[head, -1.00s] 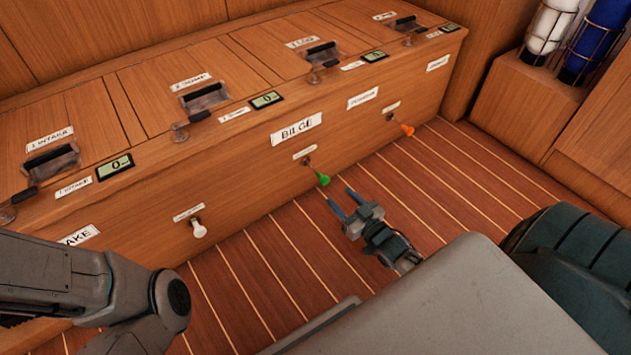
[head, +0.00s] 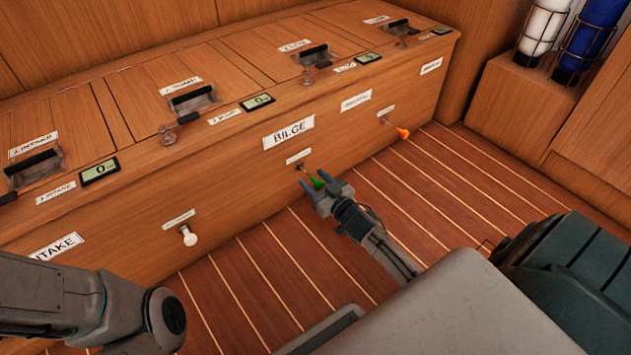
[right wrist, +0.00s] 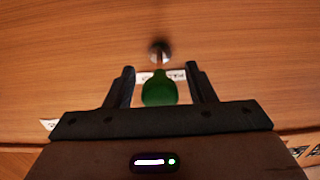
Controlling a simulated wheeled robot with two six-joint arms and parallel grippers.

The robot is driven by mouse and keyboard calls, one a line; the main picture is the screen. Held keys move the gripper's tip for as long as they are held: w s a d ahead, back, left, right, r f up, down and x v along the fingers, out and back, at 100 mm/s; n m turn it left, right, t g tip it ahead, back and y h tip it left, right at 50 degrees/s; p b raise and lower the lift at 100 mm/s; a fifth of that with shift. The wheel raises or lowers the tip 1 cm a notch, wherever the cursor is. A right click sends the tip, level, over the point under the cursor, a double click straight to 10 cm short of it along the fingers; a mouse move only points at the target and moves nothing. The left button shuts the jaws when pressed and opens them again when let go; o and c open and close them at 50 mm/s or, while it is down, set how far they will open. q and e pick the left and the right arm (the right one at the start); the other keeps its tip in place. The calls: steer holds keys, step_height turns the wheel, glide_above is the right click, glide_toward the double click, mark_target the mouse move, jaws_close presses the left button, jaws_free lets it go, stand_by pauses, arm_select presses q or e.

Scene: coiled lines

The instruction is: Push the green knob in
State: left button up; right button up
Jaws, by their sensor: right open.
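The green knob (head: 317,183) sticks out on a thin rod from the front of the wooden bench, below the BILGE label (head: 288,132). My right gripper (head: 319,187) is at the knob, with its fingers pointing toward the bench. In the right wrist view the green knob (right wrist: 159,90) lies between the two open fingers (right wrist: 161,86), with a gap on each side. The rod runs from the knob to a round metal fitting (right wrist: 160,49) on the panel. My left gripper is out of view; only my left arm shows at lower left.
A white knob (head: 188,236) is to the left on the bench front (head: 225,190), and an orange knob (head: 402,133) to the right. Clear-covered black handles and small displays line the bench top. The striped floor (head: 250,265) before the bench is free.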

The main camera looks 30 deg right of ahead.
jaws_close()
steer(key=shift+w+r+p, duration=0.2)
steer(key=shift+w+p, duration=0.8)
steer(key=shift+p, duration=0.2)
steer(key=shift+w+f, duration=0.15)
steer(key=shift+w, duration=0.3)
steer(key=shift+a, duration=0.1)
jaws_free()
